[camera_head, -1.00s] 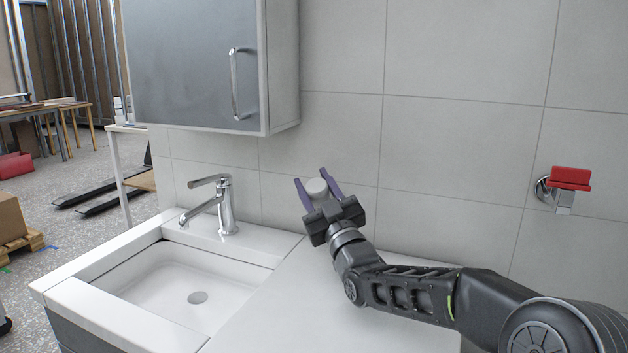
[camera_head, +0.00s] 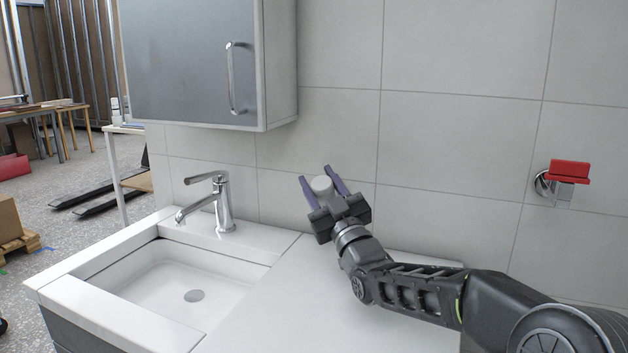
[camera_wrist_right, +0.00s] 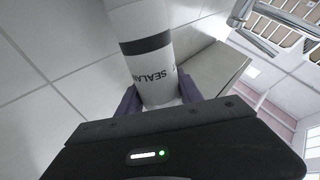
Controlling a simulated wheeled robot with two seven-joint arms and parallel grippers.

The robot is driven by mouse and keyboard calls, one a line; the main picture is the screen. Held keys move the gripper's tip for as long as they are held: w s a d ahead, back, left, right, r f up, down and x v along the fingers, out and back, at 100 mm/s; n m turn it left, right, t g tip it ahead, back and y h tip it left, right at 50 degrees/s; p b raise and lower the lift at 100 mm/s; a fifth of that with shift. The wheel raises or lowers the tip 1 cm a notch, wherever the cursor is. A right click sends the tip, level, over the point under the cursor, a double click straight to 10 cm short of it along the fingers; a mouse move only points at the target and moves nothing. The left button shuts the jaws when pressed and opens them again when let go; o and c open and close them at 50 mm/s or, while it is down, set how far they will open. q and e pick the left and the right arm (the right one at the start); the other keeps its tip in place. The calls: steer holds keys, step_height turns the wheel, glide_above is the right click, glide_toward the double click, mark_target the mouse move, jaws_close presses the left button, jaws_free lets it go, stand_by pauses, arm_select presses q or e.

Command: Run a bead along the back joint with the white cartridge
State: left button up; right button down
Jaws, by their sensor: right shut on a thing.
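The white cartridge (camera_head: 322,184) is between the purple fingers of my right gripper (camera_head: 322,183), near the tiled back wall above the counter. In the right wrist view the cartridge (camera_wrist_right: 150,65) shows a dark band and the letters "SEALAN", and the fingers of my right gripper (camera_wrist_right: 160,100) are shut on it. Its nozzle is out of view. The back joint, where the white counter (camera_head: 290,305) meets the wall (camera_head: 440,150), is partly hidden behind my right arm. My left gripper is not in view.
A basin (camera_head: 185,280) with a chrome tap (camera_head: 222,205) is left of my right gripper. A grey wall cabinet (camera_head: 190,60) hangs above the tap. A red-topped wall fitting (camera_head: 570,172) is at the right. The front of the counter is clear.

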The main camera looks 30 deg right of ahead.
steer(key=shift+s+d, duration=0.15)
steer(key=shift+s, duration=0.1)
steer(key=shift+d, duration=0.1)
steer(key=shift+s+d+b, duration=0.6)
steer(key=shift+s+b, duration=0.05)
steer(key=shift+s, duration=0.05)
stand_by(0.4)
steer(key=shift+s+d+b, duration=0.55)
steer(key=shift+s+d, duration=0.15)
steer(key=shift+s, duration=0.05)
steer(key=shift+d, duration=0.1)
steer(key=shift+s+d+b, duration=0.4)
steer(key=shift+s+d, duration=0.15)
steer(key=shift+s, duration=0.2)
